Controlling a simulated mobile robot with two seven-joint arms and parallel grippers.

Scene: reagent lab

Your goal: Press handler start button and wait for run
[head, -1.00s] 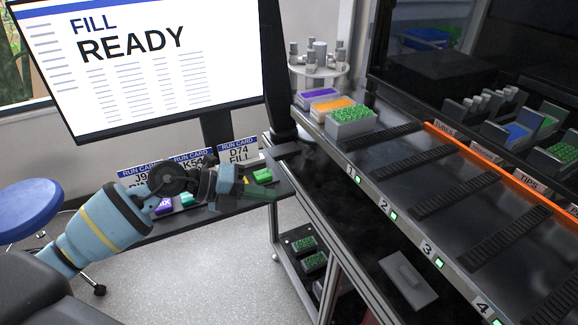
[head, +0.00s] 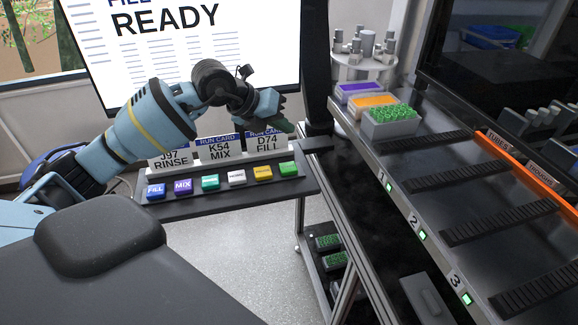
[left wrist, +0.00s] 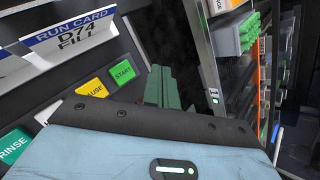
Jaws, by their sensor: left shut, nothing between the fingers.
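The button panel (head: 230,195) carries a row of coloured buttons. The green START button (head: 288,168) is at its right end, and it also shows in the left wrist view (left wrist: 122,73). The yellow PAUSE button (head: 263,172) is next to it. My left gripper (head: 284,124) is shut and empty, its green fingers raised above the right end of the panel, near the D74 FILL card. In the left wrist view the fingers (left wrist: 159,84) appear just right of START, apart from it. The monitor (head: 190,55) reads READY. My right gripper is not in view.
Run cards (head: 220,148) stand behind the buttons. To the right is the handler deck (head: 425,170) with numbered lanes, small green lights and a rack of green tubes (head: 391,118). A lower shelf holds more green racks (head: 328,242). A blue stool (head: 45,165) is behind my left arm.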

